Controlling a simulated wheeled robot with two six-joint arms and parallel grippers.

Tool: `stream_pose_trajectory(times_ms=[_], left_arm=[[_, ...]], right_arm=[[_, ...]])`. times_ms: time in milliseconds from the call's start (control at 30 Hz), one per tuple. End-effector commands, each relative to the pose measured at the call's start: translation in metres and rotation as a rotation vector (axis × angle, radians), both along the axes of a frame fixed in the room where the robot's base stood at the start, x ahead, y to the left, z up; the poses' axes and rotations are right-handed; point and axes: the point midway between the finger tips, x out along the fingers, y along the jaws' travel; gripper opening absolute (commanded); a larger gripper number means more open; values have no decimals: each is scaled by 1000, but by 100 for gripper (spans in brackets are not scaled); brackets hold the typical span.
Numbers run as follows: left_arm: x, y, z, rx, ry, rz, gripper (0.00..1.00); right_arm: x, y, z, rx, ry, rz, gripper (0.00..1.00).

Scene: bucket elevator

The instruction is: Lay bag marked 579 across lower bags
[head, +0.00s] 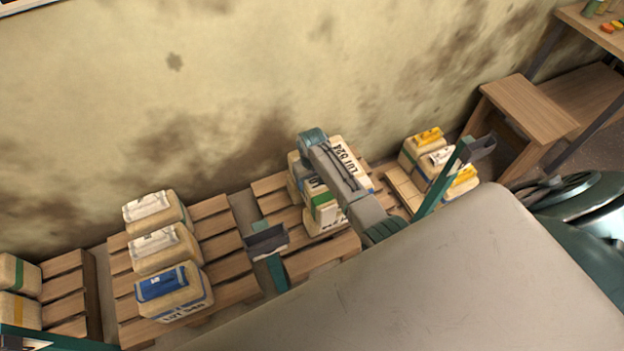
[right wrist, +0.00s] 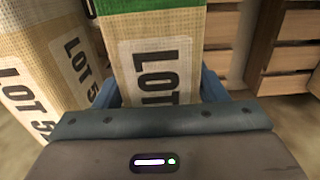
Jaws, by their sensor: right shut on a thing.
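In the right wrist view, a woven tan bag with a green band (right wrist: 153,50) and a white LOT label stands between the blue fingers of my right gripper (right wrist: 158,88), which is shut on it. The label's number is hidden by the gripper body. Another bag, marked LOT 5 and then cut off or blurred (right wrist: 72,68), leans close on the left. In the head view, my right arm reaches over the middle pallet and hides part of its bags. A bag marked LOT 524 (head: 352,165) shows beside the arm, with a green-banded bag (head: 325,213) below. No 579 is readable. My left gripper is out of view.
The left pallet (head: 222,240) carries several bags in a row, the nearest blue-banded (head: 170,290). Yellow-banded bags (head: 428,138) stand at right, near a wooden step (head: 525,110). Teal posts with dark brackets (head: 267,242) rise in front. The wall (head: 150,110) closes off the back.

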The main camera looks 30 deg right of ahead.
Motion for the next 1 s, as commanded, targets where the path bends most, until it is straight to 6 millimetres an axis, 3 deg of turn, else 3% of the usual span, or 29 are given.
stream_pose_trajectory(times_ms=[300,333,433,767,1000], left_arm=[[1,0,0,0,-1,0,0],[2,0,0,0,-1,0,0],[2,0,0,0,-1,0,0],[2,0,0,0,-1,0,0],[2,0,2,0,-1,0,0]], right_arm=[[3,0,2,0,-6,0,0],[3,0,2,0,-6,0,71],[2,0,1,0,-4,0,91],[-1,0,-1,0,2,0,91],[1,0,35,0,-4,0,91]])
